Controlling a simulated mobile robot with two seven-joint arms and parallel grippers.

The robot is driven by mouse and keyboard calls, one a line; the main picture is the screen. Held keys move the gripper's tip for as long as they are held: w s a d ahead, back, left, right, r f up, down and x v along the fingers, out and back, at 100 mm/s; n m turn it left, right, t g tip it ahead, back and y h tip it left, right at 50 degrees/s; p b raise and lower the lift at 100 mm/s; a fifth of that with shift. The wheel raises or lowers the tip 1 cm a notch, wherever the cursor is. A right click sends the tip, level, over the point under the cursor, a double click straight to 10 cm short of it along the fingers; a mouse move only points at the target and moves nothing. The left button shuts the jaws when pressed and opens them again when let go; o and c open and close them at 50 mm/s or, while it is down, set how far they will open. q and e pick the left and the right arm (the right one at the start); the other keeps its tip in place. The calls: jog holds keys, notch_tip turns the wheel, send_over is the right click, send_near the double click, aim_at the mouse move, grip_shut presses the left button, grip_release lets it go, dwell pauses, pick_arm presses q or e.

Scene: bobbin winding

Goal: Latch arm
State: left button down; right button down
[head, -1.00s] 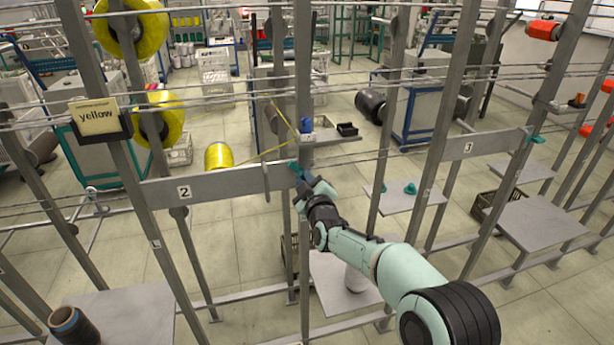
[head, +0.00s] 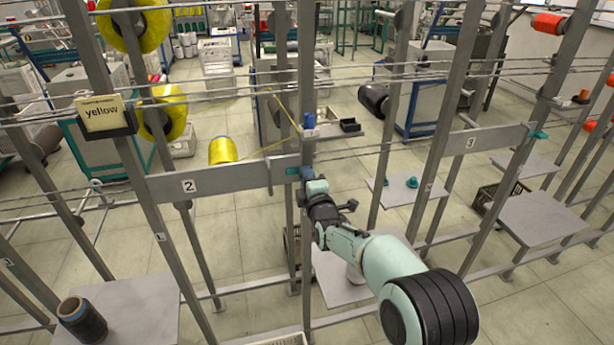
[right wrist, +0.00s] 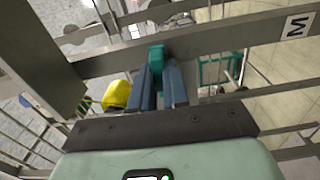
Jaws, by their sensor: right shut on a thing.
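The grey flat arm marked 2 (head: 225,178) runs level across the frame, its right end beside a grey upright post (head: 306,250). A small teal handle (head: 291,171) sits at that end; it shows in the right wrist view (right wrist: 156,53) too. My right gripper (head: 304,173) is at this end, with its blue fingers shut on the teal handle. In the right wrist view the two fingers (right wrist: 158,75) stand on either side of the handle's lower part. Whether the arm is seated against the post is hard to tell. My left gripper is not in view.
A yellow bobbin (head: 222,150) with yarn running right lies behind the arm. A blue part (head: 309,121) is on the post above my gripper. A yellow label card (head: 102,113) hangs left. Thin rails cross the frame. A dark bobbin (head: 82,320) stands at lower left.

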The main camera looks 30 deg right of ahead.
jog(key=shift+r+n, duration=0.1)
jog(key=shift+n, duration=0.3)
jog(key=c, duration=1.1)
grip_release()
jog(key=shift+w, duration=0.1)
jog(key=v, duration=1.3)
jog(key=shift+s+d, duration=0.1)
jog(key=shift+s, duration=0.15)
jog(key=shift+f, duration=0.25)
